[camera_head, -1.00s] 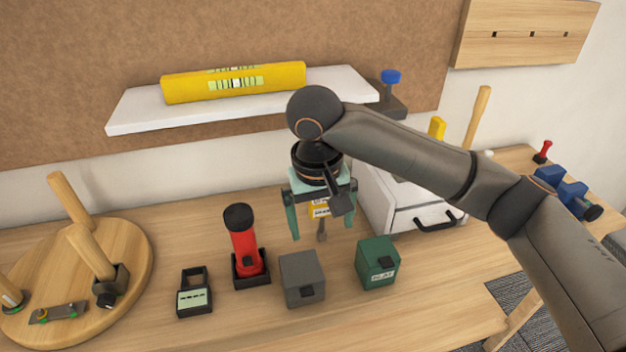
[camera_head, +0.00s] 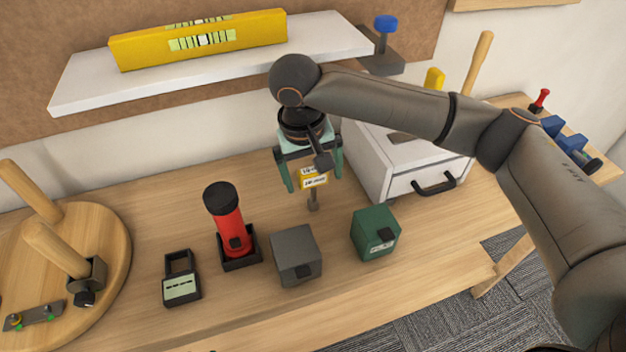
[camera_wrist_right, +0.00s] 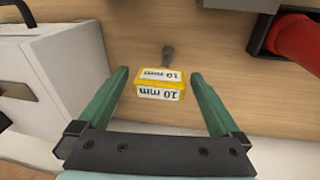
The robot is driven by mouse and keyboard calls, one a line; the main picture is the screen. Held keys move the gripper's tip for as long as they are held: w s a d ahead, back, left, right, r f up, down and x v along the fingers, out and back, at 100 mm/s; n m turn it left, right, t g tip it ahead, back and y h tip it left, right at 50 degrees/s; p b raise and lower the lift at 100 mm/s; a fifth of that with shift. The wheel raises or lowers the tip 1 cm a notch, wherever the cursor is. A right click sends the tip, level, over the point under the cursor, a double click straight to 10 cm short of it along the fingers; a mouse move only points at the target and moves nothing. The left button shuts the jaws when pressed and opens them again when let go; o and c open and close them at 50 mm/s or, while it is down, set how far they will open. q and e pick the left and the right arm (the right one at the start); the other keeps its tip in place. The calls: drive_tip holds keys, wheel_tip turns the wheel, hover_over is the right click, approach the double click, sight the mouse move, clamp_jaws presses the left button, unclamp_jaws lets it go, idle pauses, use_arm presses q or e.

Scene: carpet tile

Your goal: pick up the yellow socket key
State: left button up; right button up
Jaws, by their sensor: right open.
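The yellow socket key (camera_head: 314,179) has a block-shaped yellow handle with white "10 mm" labels and a short grey shaft below it. It is at the back middle of the bench, left of the white drawer box. My right gripper (camera_head: 314,185) is open, its green fingers on either side of the handle in the head view. In the right wrist view the key (camera_wrist_right: 160,86) lies between the open fingers (camera_wrist_right: 160,73), with clear gaps on both sides and no contact visible. The gripper's body hides the top of the handle in the head view. My left gripper is not in view.
A grey box (camera_head: 296,256), a green box (camera_head: 375,233) and a red torch in a black holder (camera_head: 226,212) stand in front. The white drawer box (camera_head: 400,165) is close on the right. A white shelf (camera_head: 215,75) with a yellow level is behind and above.

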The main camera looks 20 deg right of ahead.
sight(315, 188)
drive_tip(key=f, duration=0.4)
drive_tip(key=shift+w+d+f, duration=0.15)
drive_tip(key=shift+d+f, duration=0.15)
clamp_jaws()
idle(0.6)
